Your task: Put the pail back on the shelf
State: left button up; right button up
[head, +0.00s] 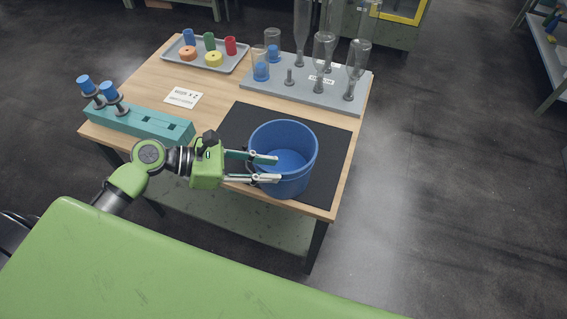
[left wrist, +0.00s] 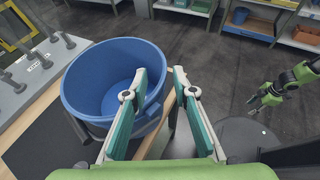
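A blue pail (head: 299,180) stands upright on a black mat on the table, and it looks empty. It also shows in the left wrist view (left wrist: 88,80). My left gripper (head: 277,168) is at the pail's near left side. Its fingers are apart, one overlapping the pail's mouth and the other its near wall. In the left wrist view the fingers (left wrist: 160,78) lie across the pail's near right rim; I cannot tell if they touch it. My right gripper (left wrist: 257,104) is far off and small in the left wrist view. Shelving (left wrist: 254,27) stands in the background.
A grey rack (head: 310,93) with upturned bottles on spindles stands behind the mat (head: 240,125). A tray (head: 240,60) of coloured pieces, a card (head: 183,97) and a teal block (head: 130,122) with blue-topped pieces are to the left. Open floor lies right of the table.

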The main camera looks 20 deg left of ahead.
aim_at(293, 172)
pick_arm(q)
jog(key=p+x, duration=0.1)
jog(key=x, duration=0.4)
jog(key=shift+s+d+p, duration=0.1)
jog(key=shift+d+p, duration=0.25)
jog(key=shift+f, duration=0.2)
grip_shut()
jog(key=shift+r, duration=0.15)
